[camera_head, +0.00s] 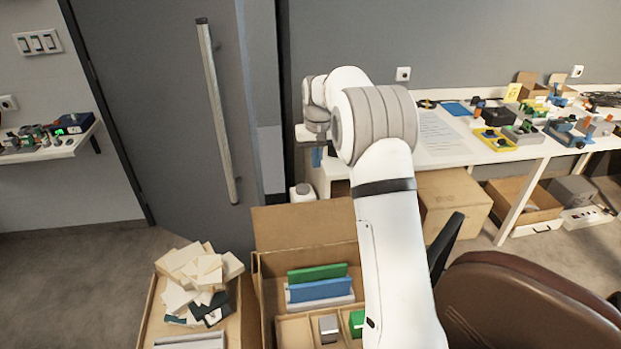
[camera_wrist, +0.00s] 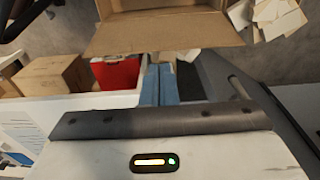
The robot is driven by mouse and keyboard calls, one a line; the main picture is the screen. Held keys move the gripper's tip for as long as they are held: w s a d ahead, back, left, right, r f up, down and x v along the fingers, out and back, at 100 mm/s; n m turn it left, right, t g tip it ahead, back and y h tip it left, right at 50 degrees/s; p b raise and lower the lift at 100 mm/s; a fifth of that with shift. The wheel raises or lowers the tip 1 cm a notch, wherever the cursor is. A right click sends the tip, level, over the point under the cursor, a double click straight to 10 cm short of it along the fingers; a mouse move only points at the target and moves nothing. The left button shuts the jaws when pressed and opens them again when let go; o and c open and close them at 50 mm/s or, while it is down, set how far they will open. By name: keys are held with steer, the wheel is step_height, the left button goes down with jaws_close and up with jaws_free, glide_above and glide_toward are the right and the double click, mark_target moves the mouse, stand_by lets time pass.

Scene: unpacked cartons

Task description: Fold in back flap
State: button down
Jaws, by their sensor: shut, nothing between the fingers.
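The open brown carton (camera_head: 257,300) stands at the lower middle of the head view. Its back flap (camera_head: 305,223) stands up and leans outward from the far edge. The flap also spans the top of the wrist view (camera_wrist: 165,33), with a strip of the carton's inside beyond it. My gripper (camera_head: 316,157) hangs above and beyond the flap, partly hidden by my arm. In the wrist view its blue fingers (camera_wrist: 158,68) are together and empty, with tips near the flap's outer edge. I cannot tell whether they touch it. My arm hides the carton's right side.
The carton holds a green panel (camera_head: 317,272), a blue panel (camera_head: 320,289) and a grey block (camera_head: 328,328). A box of scraps (camera_head: 148,318) stands at left. A white table (camera_head: 440,153) and a brown chair (camera_head: 520,305) stand at right. A red container (camera_wrist: 117,72) is near my fingers.

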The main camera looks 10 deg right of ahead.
steer(key=w+f, duration=0.9)
steer(key=f, duration=0.5)
steer(key=shift+g, duration=0.4)
steer(key=f+b, duration=0.3)
steer(key=f, duration=0.3)
steer(key=f+b, duration=0.3)
steer(key=f, duration=0.4)
steer(key=shift+w+f, duration=0.2)
steer(key=shift+f, duration=0.05)
steer(key=s+r+p, duration=0.1)
steer(key=s+p, duration=0.5)
steer(key=s, duration=0.5)
steer(key=s+f+b, duration=0.2)
steer(key=s+f, duration=0.1)
steer(key=s+f+b, duration=0.3)
steer(key=f, duration=0.1)
steer(key=s+f+b, duration=0.3)
steer(key=f, duration=0.1)
steer(key=shift+f, duration=0.1)
step_height(320, 180, up, 12)
steer(key=p, duration=0.5)
steer(key=shift+f+p, duration=0.2)
steer(key=shift+p, duration=0.1)
